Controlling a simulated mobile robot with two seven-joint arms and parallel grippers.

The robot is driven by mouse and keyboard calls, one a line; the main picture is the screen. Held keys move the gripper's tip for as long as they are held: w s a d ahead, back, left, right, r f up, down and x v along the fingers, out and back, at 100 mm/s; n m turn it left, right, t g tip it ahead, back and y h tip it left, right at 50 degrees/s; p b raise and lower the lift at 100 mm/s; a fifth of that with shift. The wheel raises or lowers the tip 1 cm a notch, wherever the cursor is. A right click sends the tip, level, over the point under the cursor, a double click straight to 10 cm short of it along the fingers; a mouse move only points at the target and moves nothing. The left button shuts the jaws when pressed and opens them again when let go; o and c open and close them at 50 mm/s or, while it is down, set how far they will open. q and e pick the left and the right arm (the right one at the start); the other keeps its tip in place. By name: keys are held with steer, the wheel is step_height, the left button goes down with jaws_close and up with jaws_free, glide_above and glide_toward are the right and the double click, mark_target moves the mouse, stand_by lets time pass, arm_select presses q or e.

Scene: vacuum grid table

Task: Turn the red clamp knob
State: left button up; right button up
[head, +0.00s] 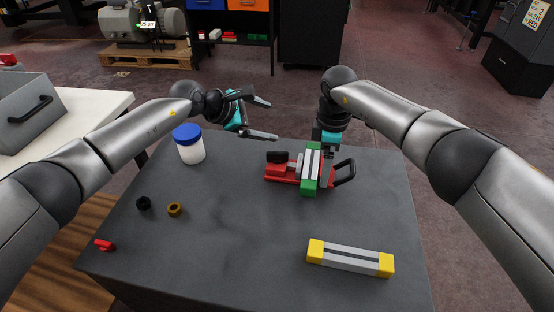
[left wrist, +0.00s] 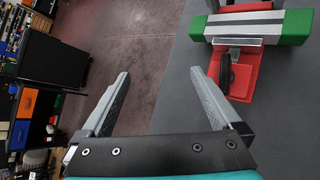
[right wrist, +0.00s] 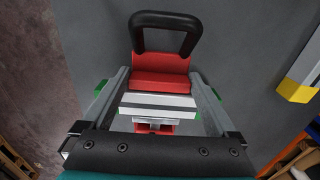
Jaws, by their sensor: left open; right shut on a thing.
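The red clamp (head: 285,179) lies on the grey table with a green-ended, silver-striped block (head: 309,188) across it. Its round black knob (head: 277,156) is at the left end; the left wrist view shows the knob (left wrist: 226,72) by the right finger. A black loop handle (right wrist: 165,20) is at the other end. My left gripper (head: 268,119) is open and empty, above and behind the knob, apart from it. My right gripper (right wrist: 160,74) is shut on the clamp's red body at the handle end, its fingers straddling it; exact contact is partly hidden.
A yellow-ended striped block (head: 350,259) lies front right. A blue-lidded white jar (head: 189,144) stands back left. A black nut (head: 143,203), a brass nut (head: 175,209) and a small red piece (head: 104,245) lie at the left. The middle front of the table is clear.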

arm_select(q)
steer(key=s+m+t, duration=0.1)
steer(key=m+t, duration=0.1)
steer(key=t, duration=0.1)
steer(key=s+d+m+t+h, duration=0.1)
steer(key=s+m+t, duration=0.1)
steer(key=t, duration=0.1)
steer(key=s+m+t+h, duration=0.1)
steer(key=s+m+t, duration=0.1)
steer(key=t, duration=0.1)
steer(key=shift+d+r, duration=0.15)
steer(key=shift+r, duration=0.25)
steer(key=s+d+n+t, duration=0.2)
steer(key=s+t, duration=0.1)
steer(key=s, duration=0.1)
steer(key=n+g+y, duration=0.1)
steer(key=n+y, duration=1)
steer(key=n, duration=1.1)
glide_toward(277, 156)
steer(key=w, duration=0.8)
steer(key=shift+w+a, duration=0.1)
steer(key=shift+a, duration=0.05)
